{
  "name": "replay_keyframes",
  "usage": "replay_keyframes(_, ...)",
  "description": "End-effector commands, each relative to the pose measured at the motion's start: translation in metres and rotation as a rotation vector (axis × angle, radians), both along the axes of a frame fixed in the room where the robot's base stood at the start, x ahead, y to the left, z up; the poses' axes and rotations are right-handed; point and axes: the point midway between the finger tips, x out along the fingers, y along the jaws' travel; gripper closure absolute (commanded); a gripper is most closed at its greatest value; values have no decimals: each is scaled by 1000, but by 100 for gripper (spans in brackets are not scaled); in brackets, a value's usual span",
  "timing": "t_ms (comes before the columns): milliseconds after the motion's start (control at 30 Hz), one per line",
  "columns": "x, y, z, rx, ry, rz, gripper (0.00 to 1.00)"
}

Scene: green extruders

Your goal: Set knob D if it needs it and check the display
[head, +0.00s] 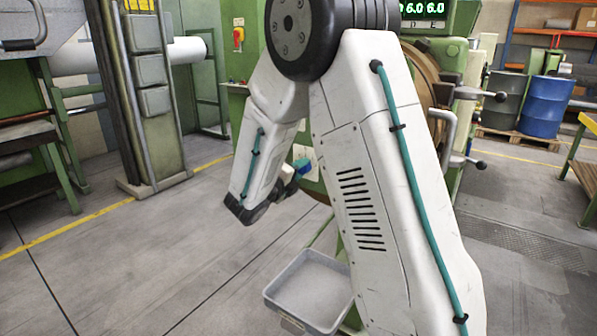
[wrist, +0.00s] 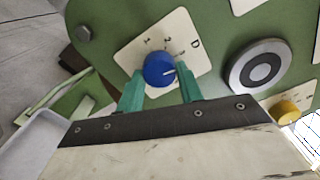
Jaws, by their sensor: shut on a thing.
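Knob D (wrist: 158,70) is a blue round knob on a cream plate marked D, with small numbers around it. In the head view my arm hides most of this area.
A grey-and-black round fitting (wrist: 259,67) sits right of the plate, with a yellow knob (wrist: 286,110) below it. A grey bin (head: 309,291) stands low in front of the machine. Lever handles (head: 481,94) stick out at the right. The floor at left is clear.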

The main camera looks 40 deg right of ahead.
Motion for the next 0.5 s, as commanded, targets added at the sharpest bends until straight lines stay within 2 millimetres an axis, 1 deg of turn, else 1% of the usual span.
replay_keyframes(200, 0, 0, 0, -38, 104, 1, 86)
replay_keyframes(500, 0, 0, 0, -60, 166, 1, 86)
